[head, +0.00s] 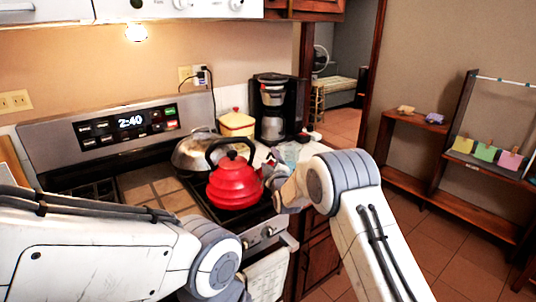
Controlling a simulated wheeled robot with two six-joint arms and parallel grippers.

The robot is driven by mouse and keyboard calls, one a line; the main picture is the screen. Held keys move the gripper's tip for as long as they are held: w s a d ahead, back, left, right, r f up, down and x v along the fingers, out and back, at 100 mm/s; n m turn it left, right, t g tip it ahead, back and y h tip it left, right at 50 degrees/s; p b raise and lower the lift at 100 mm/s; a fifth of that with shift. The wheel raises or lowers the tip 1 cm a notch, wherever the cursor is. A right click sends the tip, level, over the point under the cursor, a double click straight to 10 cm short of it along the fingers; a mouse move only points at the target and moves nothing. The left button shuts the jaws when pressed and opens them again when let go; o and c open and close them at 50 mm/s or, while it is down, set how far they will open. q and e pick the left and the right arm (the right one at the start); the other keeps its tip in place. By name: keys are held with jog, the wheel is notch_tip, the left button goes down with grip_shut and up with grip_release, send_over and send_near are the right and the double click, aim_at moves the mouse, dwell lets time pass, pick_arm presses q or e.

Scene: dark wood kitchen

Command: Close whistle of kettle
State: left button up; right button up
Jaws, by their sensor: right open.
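A red kettle (235,184) with a black arched handle stands on the front right of the stove (132,188). Its whistle cannot be made out; the right side of the kettle is close to my right gripper. My right gripper (268,176) is open, right beside the kettle's right side. Whether it touches the kettle cannot be told. My left arm comes in across the lower left, in front of the stove, and its gripper is out of sight.
A coffee maker (275,106), a yellow-and-red container (236,124) and a glass (290,153) are on the counter to the right. A towel (267,277) hangs at the oven front. Open floor lies at the right.

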aim_at(268, 156)
jog(key=shift+x, duration=1.6)
grip_shut()
